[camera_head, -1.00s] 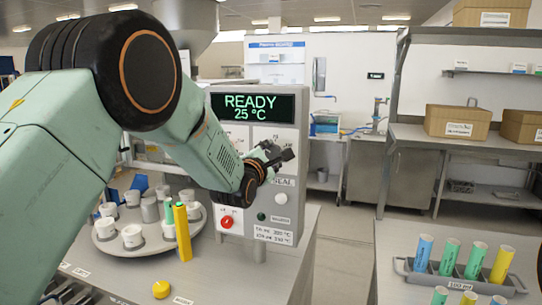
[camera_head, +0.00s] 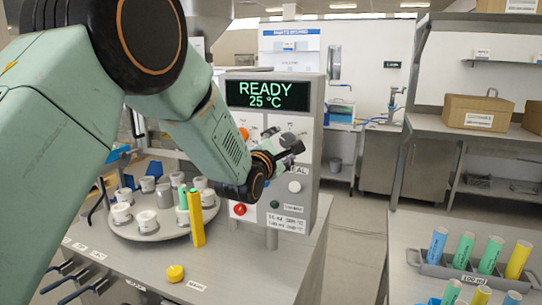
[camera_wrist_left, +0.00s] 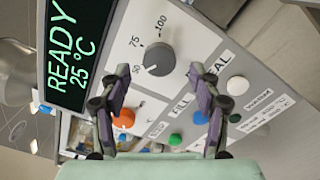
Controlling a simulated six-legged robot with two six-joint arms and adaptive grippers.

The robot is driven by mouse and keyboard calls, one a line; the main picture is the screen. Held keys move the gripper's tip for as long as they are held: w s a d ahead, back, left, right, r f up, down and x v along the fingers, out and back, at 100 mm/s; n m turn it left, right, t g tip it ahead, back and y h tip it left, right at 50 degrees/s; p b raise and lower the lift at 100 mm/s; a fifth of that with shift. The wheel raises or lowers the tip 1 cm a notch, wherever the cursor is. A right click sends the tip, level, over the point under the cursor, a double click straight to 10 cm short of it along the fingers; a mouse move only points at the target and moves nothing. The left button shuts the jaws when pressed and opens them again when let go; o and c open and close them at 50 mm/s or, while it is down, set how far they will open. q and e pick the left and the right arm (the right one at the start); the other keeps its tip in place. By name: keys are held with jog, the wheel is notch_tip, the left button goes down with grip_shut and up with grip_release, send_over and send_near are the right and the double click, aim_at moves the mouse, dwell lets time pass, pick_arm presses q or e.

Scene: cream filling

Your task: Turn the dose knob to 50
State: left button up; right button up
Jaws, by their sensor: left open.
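The machine's display (camera_head: 267,95) reads READY 25 °C, and its panel faces me. The grey dose knob (camera_wrist_left: 160,59) is in the upper middle of the left wrist view, with 50, 75 and 100 printed around it. A short white mark on the knob lies on its side toward the 50. My left gripper (camera_head: 288,152) is in front of the panel. In the wrist view its two fingers (camera_wrist_left: 160,104) are spread wide with nothing between them, and the knob shows beyond the tips. Contact is not visible. In the head view the arm and gripper hide part of the panel. My right gripper is not in view.
An orange button (camera_wrist_left: 124,118), a green button (camera_wrist_left: 175,139), a blue button (camera_wrist_left: 200,117) and a white button (camera_wrist_left: 237,85) are near the fingers. A turntable with cups (camera_head: 118,230) and a yellow tube (camera_head: 196,218) stand left of the machine. A tube rack (camera_head: 432,268) is at right.

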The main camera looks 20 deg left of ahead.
pick_arm(q)
jog(key=s, duration=0.8)
jog(key=shift+s+a, duration=0.15)
jog(key=shift+s, duration=0.25)
jog(key=shift+r, duration=0.1)
jog(key=shift+w, duration=0.1)
